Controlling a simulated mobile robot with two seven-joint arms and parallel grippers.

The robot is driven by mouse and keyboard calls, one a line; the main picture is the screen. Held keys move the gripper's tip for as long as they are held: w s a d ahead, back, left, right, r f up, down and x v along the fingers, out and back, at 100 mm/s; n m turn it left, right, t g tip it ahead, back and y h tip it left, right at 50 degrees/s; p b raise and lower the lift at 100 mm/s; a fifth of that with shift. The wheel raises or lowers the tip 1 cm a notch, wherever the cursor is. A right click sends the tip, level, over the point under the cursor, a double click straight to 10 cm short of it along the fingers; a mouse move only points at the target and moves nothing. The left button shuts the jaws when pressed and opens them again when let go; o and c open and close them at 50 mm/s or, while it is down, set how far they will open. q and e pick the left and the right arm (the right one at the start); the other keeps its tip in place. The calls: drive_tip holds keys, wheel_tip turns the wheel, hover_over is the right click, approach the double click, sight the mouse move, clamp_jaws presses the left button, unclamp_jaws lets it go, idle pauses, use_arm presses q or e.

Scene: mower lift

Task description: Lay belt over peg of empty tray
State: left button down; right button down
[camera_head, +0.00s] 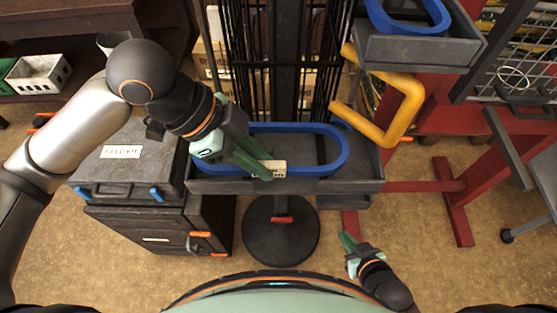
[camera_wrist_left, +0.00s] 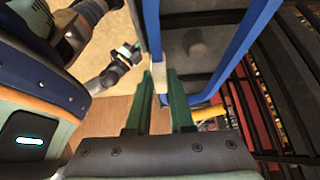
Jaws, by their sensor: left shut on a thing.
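A blue belt (camera_head: 345,150) forms a long loop at the middle grey tray (camera_head: 300,186) in the head view. My left gripper (camera_head: 268,172) is at the loop's near side, shut on the belt at a cream tab. The wrist view shows the tab (camera_wrist_left: 159,78) between the green fingers, in line with the blue belt (camera_wrist_left: 152,30). Whether the belt rests on the tray or hangs just above it, I cannot tell. A dark round shape (camera_wrist_left: 196,48), perhaps a peg, shows inside the loop. My right gripper (camera_head: 346,243) is low at the right, away from the belt.
A second grey tray (camera_head: 420,50) with another blue belt (camera_head: 405,22) is at the upper right. A yellow handle-like bar (camera_head: 400,110) stands beside the middle tray. Dark cabinets (camera_head: 125,165) are at the left, a red frame (camera_head: 450,190) at the right.

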sight(278, 165)
use_arm(q)
drive_tip(key=d+f, duration=0.2)
drive_tip(key=d, duration=0.1)
drive_tip(key=shift+w+f, duration=0.15)
drive_tip(key=shift+w, duration=0.25)
drive_tip(key=c, duration=0.8)
unclamp_jaws()
drive_tip(key=p+v, duration=0.1)
drive_tip(key=v, duration=1.1)
